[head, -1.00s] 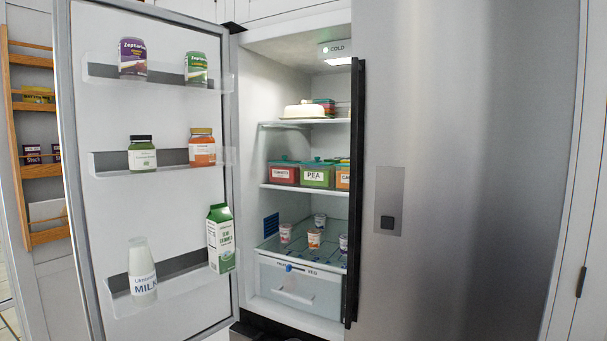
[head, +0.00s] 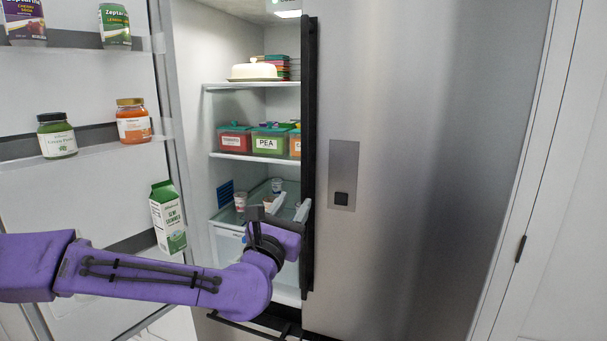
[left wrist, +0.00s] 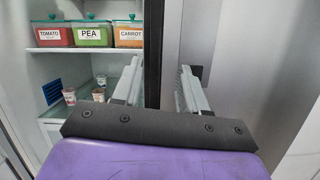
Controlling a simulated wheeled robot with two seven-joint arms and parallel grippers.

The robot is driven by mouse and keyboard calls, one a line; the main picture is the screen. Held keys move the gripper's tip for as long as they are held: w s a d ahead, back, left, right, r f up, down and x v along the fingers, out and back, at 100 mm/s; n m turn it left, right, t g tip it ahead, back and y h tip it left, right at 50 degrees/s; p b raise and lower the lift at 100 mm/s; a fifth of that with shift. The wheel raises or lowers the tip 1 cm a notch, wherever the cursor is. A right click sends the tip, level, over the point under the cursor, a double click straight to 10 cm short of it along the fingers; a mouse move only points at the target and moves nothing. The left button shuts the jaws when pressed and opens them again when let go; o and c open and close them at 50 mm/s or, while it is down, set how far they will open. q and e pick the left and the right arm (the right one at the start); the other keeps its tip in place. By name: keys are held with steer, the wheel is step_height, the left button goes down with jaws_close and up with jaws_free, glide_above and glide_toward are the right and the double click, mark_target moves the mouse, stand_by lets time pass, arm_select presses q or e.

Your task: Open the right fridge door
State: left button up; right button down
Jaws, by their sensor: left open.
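The right fridge door (head: 430,150) is a tall brushed steel panel and stands shut. A dark vertical bar (head: 309,120) runs along its left edge; it also shows in the left wrist view (left wrist: 153,50). My left gripper (head: 289,206) is open and empty, at the lower part of this bar, in front of the open left compartment. In the left wrist view its two fingers (left wrist: 160,85) appear on either side of the dark bar. I cannot tell whether they touch it. My right gripper is in neither view.
The left fridge door (head: 85,90) stands open at the left, with jars and a green carton (head: 168,215) on its shelves. Inside are labelled tubs (head: 268,142) and a butter dish (head: 254,69). The space before the steel door looks clear.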

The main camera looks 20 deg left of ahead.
arm_select(q)
steer(key=n+t, duration=0.1)
steer(key=n, duration=0.1)
glide_toward(304, 154)
steer(key=p+x, duration=0.6)
steer(key=x, duration=0.4)
steer(key=shift+w+r, duration=0.2)
steer(key=shift+w+a+f, duration=0.1)
jaws_close()
